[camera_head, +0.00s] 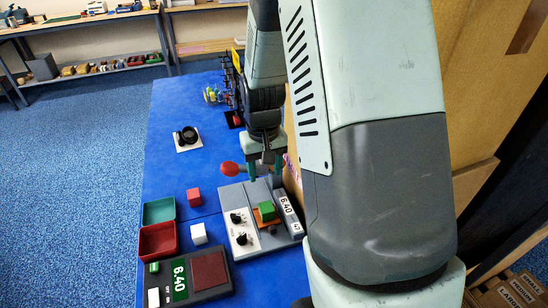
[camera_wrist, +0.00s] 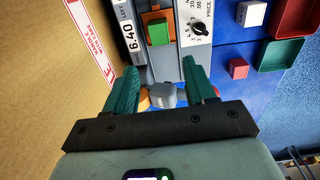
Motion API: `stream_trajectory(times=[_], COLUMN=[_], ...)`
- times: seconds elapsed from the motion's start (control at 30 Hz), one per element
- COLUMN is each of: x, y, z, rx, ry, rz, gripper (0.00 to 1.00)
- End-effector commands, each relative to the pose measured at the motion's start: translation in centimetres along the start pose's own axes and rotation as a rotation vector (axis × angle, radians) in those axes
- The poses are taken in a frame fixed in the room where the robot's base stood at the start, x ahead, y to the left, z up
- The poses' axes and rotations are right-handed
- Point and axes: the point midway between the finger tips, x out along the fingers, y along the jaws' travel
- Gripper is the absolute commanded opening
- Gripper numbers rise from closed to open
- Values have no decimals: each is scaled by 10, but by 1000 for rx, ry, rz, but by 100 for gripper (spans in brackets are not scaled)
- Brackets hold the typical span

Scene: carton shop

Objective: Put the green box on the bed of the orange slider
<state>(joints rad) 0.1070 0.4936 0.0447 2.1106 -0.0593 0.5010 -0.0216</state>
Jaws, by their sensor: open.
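The green box (camera_head: 266,210) sits on the orange slider (camera_head: 271,222), which lies in a grey track of the panel device. In the wrist view the green box (camera_wrist: 158,32) shows ahead of the fingertips, with part of the orange bed (camera_wrist: 156,15) showing beyond it. My gripper (camera_head: 266,172) is open, above the far end of the device, behind the box and apart from it. In the wrist view a grey rounded piece (camera_wrist: 161,95) shows between the fingers (camera_wrist: 162,78); I cannot tell what it belongs to. The box's underside is hidden.
Left of the device are a red cube (camera_head: 194,197), a white cube (camera_head: 198,234), green and red trays (camera_head: 158,241) and a scale (camera_head: 206,272) reading 6.40. A red disc (camera_head: 230,169) stands beside my gripper. The blue table's far left is mostly clear; a cardboard wall is on the right.

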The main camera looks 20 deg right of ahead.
Motion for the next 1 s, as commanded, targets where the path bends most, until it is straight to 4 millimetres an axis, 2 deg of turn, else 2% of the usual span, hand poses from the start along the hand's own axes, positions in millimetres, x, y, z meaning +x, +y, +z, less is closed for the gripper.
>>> stream_trajectory(times=[0.03, 0.2, 0.27, 0.4, 0.5, 0.6, 0.73, 0.83, 1.0], x=[-27, -113, -140, -193, -222, -242, -255, -259, -260], y=[-2, -11, -14, -21, -27, -30, -32, -33, -33], z=[2, 28, 43, 84, 116, 148, 179, 193, 200], rx=[-3, -11, -14, -19, -25, -27, -30, -31, -32], ry=[35, 137, 173, 258, 318, 372, 423, 446, 456], rz=[6, 20, 22, 23, 19, 11, 1, -5, -8], gripper=[55, 55, 55, 55, 55, 55, 55, 55, 55])
